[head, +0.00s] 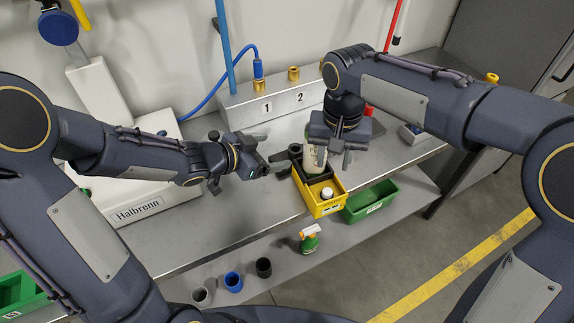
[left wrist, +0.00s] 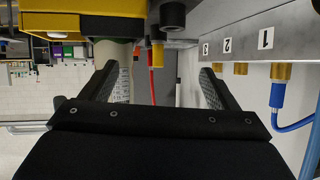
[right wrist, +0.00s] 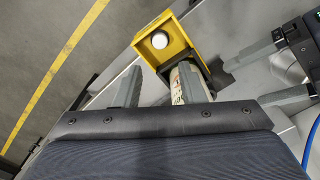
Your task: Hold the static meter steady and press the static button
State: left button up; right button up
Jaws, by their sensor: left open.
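In the right wrist view this bottle (right wrist: 177,83) shows between the fingers, nearer the right one. My left gripper (head: 264,163) is open and empty, left of a black cylindrical part (head: 296,151) at the bin's back.
A spray bottle (head: 309,238) and several cups, one blue (head: 233,281), stand on the lower shelf. A white Halbrenn machine (head: 150,192) is at left, a numbered block (head: 270,102) behind.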

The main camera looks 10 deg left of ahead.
aim_at(318, 183)
pick_arm(q)
jog(key=d+f+h, duration=0.1)
jog(key=s+d+f+m+g+h, duration=0.1)
jog(key=d, duration=0.1)
jog(key=d+m+g, duration=0.1)
jog(key=d, duration=0.1)
jog(key=shift+s+d+f+h, duration=0.15)
jog(key=shift+s+f+h, duration=0.25)
jog(key=x, duration=0.7)
